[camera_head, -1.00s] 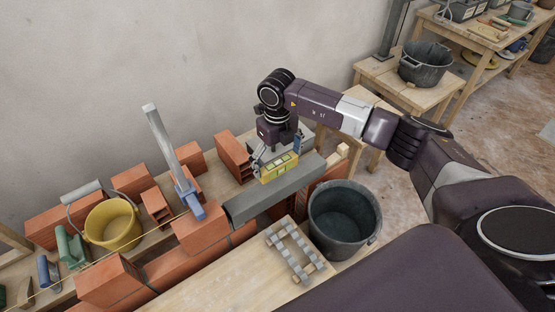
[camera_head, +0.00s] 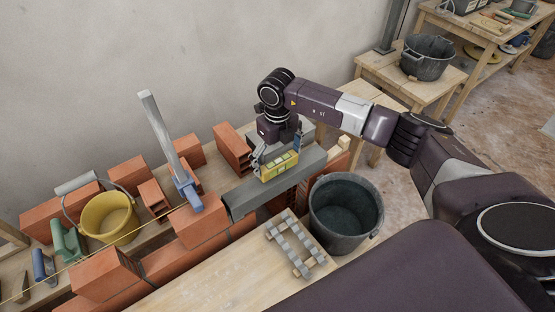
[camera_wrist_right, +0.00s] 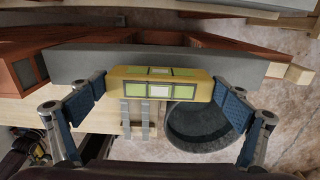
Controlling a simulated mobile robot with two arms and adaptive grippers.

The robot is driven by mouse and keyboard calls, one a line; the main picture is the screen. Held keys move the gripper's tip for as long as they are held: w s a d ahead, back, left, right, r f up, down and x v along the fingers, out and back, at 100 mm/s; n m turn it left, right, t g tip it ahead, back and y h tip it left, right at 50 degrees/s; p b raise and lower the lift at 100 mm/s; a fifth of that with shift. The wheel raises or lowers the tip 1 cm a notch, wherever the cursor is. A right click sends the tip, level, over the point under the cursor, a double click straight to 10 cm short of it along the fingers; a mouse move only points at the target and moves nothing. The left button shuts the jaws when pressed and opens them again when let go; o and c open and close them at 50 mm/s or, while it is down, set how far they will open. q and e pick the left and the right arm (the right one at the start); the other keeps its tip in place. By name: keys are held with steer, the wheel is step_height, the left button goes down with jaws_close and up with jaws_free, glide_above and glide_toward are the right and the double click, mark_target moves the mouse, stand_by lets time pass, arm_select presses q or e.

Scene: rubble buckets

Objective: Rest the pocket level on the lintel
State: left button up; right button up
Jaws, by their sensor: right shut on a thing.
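The pocket level (camera_head: 279,166) is a small yellow block with pale green windows. It is at the grey lintel (camera_head: 253,200), a long beam lying along the brickwork. My right gripper (camera_head: 276,158) is shut on the level from above. In the right wrist view the level (camera_wrist_right: 160,86) sits between the two blue finger pads of the gripper (camera_wrist_right: 160,92), one at each end, and overlaps the lintel (camera_wrist_right: 85,63). The level lies roughly along the beam. I cannot tell whether its underside touches the lintel. My left gripper is out of view.
A dark bucket (camera_head: 345,230) stands right of the lintel, close to a grey slatted piece (camera_head: 293,245) on the wooden board. A yellow bucket (camera_head: 110,219) and loose bricks (camera_head: 128,174) lie further left.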

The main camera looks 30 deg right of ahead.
steer(key=shift+f, duration=0.1)
stand_by(0.4)
steer(key=shift+f+b, duration=0.3)
steer(key=shift+f+b, duration=0.3)
steer(key=shift+f, duration=0.05)
steer(key=o, duration=0.9)
step_height(320, 180, up, 12)
steer(key=shift+r, duration=0.1)
stand_by(0.6)
